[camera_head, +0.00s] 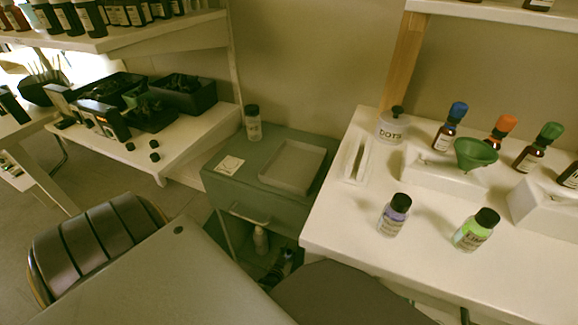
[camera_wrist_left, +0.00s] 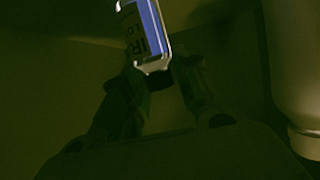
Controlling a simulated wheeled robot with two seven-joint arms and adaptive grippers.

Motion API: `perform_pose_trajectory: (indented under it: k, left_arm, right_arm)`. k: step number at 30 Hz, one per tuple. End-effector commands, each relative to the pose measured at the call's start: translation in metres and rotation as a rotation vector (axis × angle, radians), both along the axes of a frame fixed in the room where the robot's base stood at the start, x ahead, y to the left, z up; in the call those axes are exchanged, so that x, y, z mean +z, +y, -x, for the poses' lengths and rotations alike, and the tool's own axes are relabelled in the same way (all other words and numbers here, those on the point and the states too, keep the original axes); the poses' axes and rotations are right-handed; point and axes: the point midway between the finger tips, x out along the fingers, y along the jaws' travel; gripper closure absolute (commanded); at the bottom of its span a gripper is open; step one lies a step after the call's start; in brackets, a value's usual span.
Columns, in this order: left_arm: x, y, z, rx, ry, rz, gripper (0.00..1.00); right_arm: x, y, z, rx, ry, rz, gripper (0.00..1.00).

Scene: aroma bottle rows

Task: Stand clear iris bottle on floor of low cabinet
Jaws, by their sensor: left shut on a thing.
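The iris bottle (camera_wrist_left: 148,32) is clear, with a blue-violet label whose visible letters begin "IR". It shows at the top of the left wrist view, tilted and cut off by the frame edge. My left gripper (camera_wrist_left: 158,78) is shut on its dark end. In the head view my left gripper (camera_head: 284,268) is a dark shape inside the low cabinet (camera_head: 222,185), a grey-green unit with an open lower space. The bottle is mostly hidden there. I cannot tell whether it touches the cabinet floor. My right gripper is not in view.
A pale bottle (camera_head: 261,240) stands in the cabinet beside my left gripper; a large pale shape (camera_wrist_left: 295,70) is close on the right in the wrist view. A tray (camera_head: 292,185) and a clear bottle (camera_head: 253,122) are on the cabinet top. A white table (camera_head: 330,215) borders it on the right.

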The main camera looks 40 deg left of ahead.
Motion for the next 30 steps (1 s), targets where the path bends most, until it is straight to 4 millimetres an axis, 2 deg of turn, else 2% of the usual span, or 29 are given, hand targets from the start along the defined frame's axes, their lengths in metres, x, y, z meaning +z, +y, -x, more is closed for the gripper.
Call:
perform_pose_trajectory:
  k: [13,14,18,30]
  left_arm:
    - [-0.0033,0.0001,0.0,0.0,0.0,-0.001,0.94]
    - [-0.0028,0.0,0.0002,0.0,0.0,-0.001,0.65]
    - [-0.0025,0.0,0.0002,0.0,0.001,-0.001,0.48]
    - [-0.0021,-0.0001,0.0002,0.0,0.001,-0.001,0.48]
  right_arm:
    - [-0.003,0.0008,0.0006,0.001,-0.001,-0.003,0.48]
    - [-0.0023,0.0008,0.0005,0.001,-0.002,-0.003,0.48]
    - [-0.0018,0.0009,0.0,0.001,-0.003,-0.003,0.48]
    - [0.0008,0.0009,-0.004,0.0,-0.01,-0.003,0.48]
